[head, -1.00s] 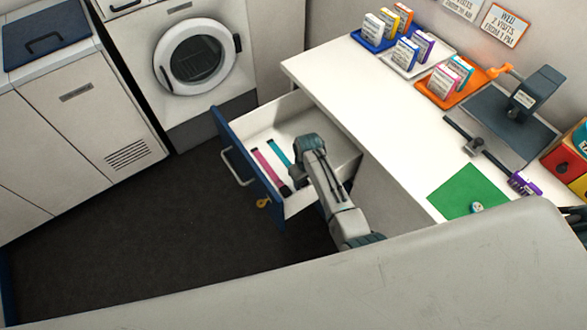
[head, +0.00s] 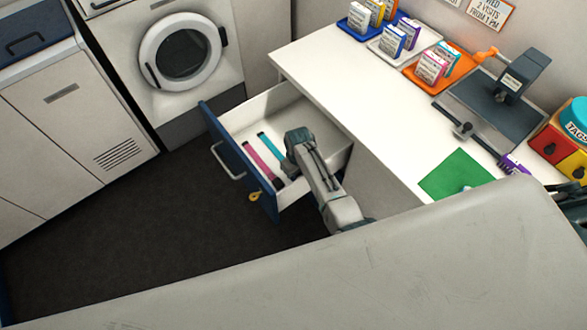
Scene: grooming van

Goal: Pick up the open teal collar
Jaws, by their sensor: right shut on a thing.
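The teal collar (head: 270,143) lies flat and straight in the open drawer (head: 240,125), beside a pink collar (head: 258,160). Its far end shows, with a dark tip. Its near end is hidden behind my right gripper. My right gripper (head: 290,163) points down into the drawer over the teal collar and is shut on it. The wrist hides the fingertips and the exact grip. The collar still appears to rest on the drawer floor. My left gripper is not in view.
The drawer's blue front has a grey handle (head: 228,160) and a yellow tag (head: 254,196). The white counter (head: 345,85) to the right carries trays of small boxes, a dark machine (head: 505,95) and a green mat (head: 452,176). Open floor (head: 150,230) lies left of the drawer.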

